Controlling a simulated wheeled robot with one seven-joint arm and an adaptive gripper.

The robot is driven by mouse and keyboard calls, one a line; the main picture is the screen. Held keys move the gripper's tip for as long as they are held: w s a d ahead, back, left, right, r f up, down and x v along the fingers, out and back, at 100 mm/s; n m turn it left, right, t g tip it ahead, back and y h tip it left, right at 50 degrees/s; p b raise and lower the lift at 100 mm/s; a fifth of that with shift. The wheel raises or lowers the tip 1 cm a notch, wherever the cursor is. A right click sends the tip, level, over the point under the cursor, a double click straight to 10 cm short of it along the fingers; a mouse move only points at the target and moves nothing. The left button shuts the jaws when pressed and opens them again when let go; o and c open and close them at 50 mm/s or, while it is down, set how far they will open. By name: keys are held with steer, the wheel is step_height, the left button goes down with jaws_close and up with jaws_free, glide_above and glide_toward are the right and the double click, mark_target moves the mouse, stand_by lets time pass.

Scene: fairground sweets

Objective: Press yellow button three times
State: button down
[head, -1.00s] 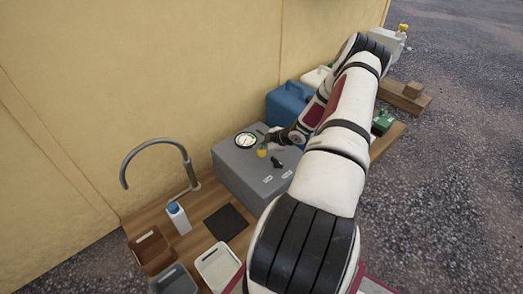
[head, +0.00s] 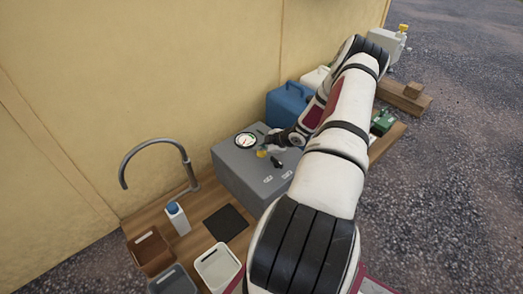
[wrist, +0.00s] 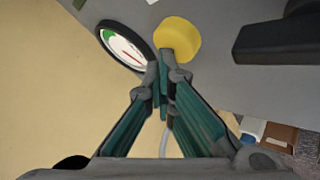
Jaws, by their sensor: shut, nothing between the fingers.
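The yellow button (head: 262,154) is on top of a grey box (head: 233,171), close to a round dial (head: 245,140). In the wrist view the yellow button (wrist: 177,39) is a round yellow cap just beyond my fingertips, with the dial (wrist: 124,45) to its left. My gripper (wrist: 164,72) is shut and empty, its tips at the lower edge of the button in the picture; I cannot tell whether they touch it. In the head view my gripper (head: 270,149) is small and close to the button.
A black part (head: 277,162) stands on the box near the button; it looms at right in the wrist view (wrist: 280,40). A blue container (head: 287,104) is behind the box. A tap (head: 158,145), a bottle (head: 177,218) and bins (head: 217,268) are at the left.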

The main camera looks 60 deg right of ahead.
steer(key=shift+s, duration=0.1)
stand_by(0.3)
steer(key=shift+r+p, duration=0.85)
steer(key=shift+r, duration=0.3)
steer(key=shift+f, duration=0.1)
steer(key=shift+f+b, duration=0.25)
steer(key=shift+b, duration=0.1)
steer(key=shift+f+b, duration=0.6)
steer(key=shift+f, duration=0.2)
stand_by(1.4)
steer(key=shift+r+p, duration=0.75)
steer(key=shift+r, duration=0.4)
steer(key=shift+r, duration=0.1)
steer(key=shift+r+p, duration=1.85)
steer(key=shift+r, duration=0.6)
